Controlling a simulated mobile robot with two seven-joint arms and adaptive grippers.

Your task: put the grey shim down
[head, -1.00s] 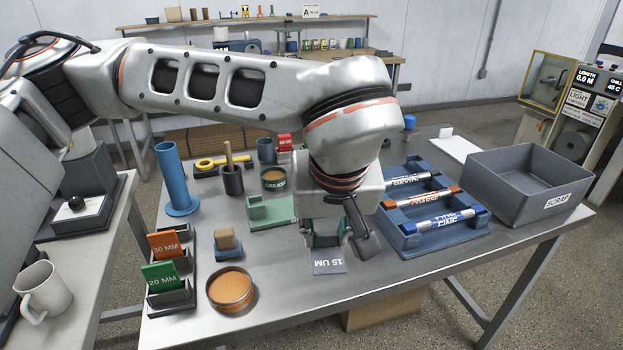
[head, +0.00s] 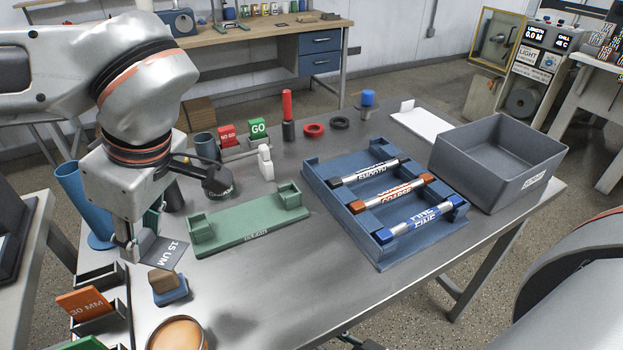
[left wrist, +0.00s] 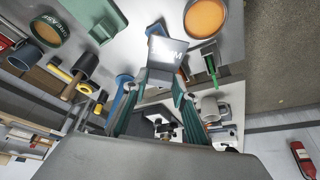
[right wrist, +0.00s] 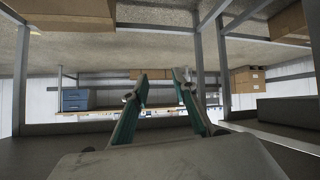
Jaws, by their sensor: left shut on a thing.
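The grey shim (head: 163,250), a flat plate marked 15 UM, is held tilted in my left gripper (head: 136,252) at the left of the table in the head view. In the left wrist view the shim (left wrist: 167,52) sticks out beyond the fingertips of my left gripper (left wrist: 161,80). It is apart from the dark slotted rack (head: 103,276) just below it in the picture, which bears an orange 30 MM plate (head: 84,303). My right gripper (right wrist: 160,78) shows only in the right wrist view, with its fingers apart and nothing between them.
A wooden block on a blue base (head: 170,293) and a round tan-filled tin (head: 176,334) stand near the shim. A blue cylinder (head: 80,205) is behind the gripper. A green fixture (head: 250,226) and a blue roller rack (head: 400,250) lie to the right. The front middle table is clear.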

